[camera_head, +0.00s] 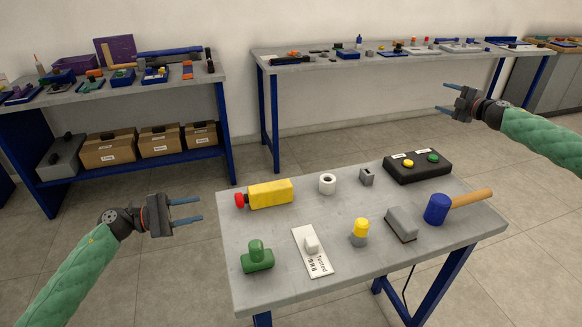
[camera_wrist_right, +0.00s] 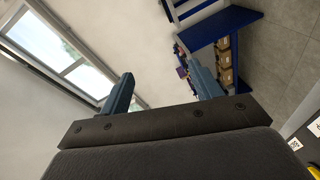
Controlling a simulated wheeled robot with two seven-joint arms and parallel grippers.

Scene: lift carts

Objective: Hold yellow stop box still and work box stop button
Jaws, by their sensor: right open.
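The yellow stop box (camera_head: 270,194) lies near the back left corner of the grey table (camera_head: 285,289). Its red stop button (camera_head: 240,200) points left, toward the table's left edge. My left gripper (camera_head: 200,210) is open and empty, left of the table and a short way from the red button. My right gripper (camera_head: 446,98) is open and empty, raised beyond the table's back right side, far from the box. In the right wrist view its two fingers (camera_wrist_right: 163,92) stand wide apart with nothing between them. The box is not seen in the right wrist view.
The table also holds a white ring (camera_head: 327,183), a black button box (camera_head: 418,167), a blue-headed mallet (camera_head: 438,209), a grey block (camera_head: 401,225), a yellow-topped part (camera_head: 360,232), a white switch plate (camera_head: 322,265) and a green part (camera_head: 256,258). Benches stand behind.

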